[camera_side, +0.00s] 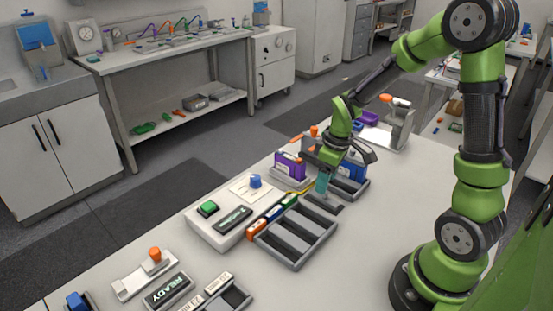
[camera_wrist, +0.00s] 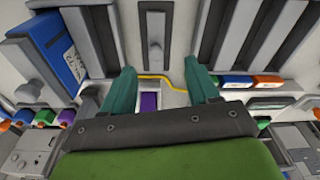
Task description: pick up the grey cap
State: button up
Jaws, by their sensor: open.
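My gripper (camera_side: 322,186) is over the table between the slotted tray and the blue battery. In the wrist view its two teal fingers (camera_wrist: 158,70) are apart, with nothing held between them. In the side view a dark grey flat piece (camera_side: 327,207) lies just below the fingers. A second grey knob-like part (camera_wrist: 32,88) is at the left of the wrist view.
A blue battery (camera_wrist: 60,45) stands in a holder on one side, and the grey slotted tray (camera_side: 282,258) lies on the other. A purple battery (camera_side: 289,166) stands behind. A yellow wire (camera_wrist: 160,78) runs by the fingertips. The table's right part (camera_side: 400,200) is clear.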

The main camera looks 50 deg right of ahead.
aim_at(324, 197)
jog(key=f, duration=0.5)
jog(key=shift+w+d+f, duration=0.15)
jog(key=shift+d+f, duration=0.1)
jog(key=shift+f, duration=0.1)
grip_shut()
